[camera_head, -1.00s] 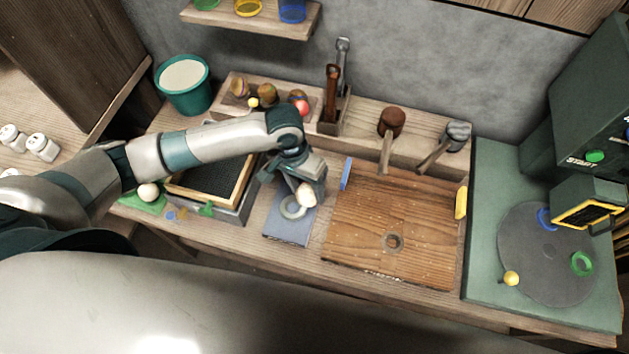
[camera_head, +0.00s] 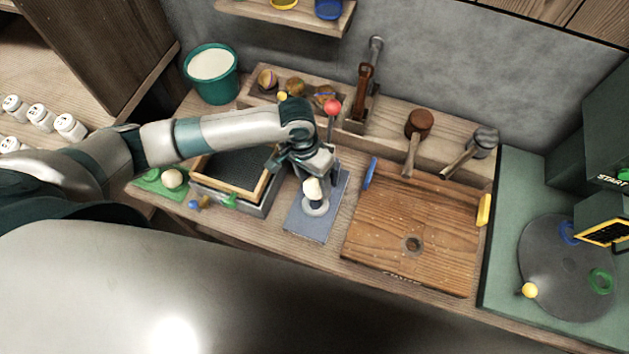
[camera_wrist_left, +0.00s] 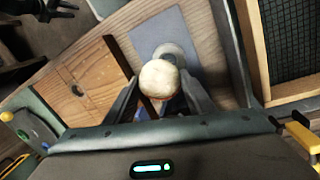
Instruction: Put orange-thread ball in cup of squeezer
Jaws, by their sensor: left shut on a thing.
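My left gripper (camera_head: 312,180) is shut on a pale cream ball (camera_wrist_left: 159,80). The ball also shows in the head view (camera_head: 313,189), just over the squeezer. The squeezer (camera_head: 298,222) has a flat blue-grey base, a pale ring-shaped cup (camera_head: 316,207) and a lever with a red knob (camera_head: 332,106) behind the gripper. The ball covers part of the cup in both views; I cannot tell whether they touch. A dark jointed part at the wrist view's top left may be my right gripper (camera_wrist_left: 52,8); its jaws are unclear.
Left of the squeezer is a dark mesh screen in a wooden frame (camera_head: 262,187). Another pale ball (camera_head: 173,179) sits on a green piece. A wooden board (camera_head: 420,225) lies close on the right. A tool rack (camera_head: 352,125) stands behind.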

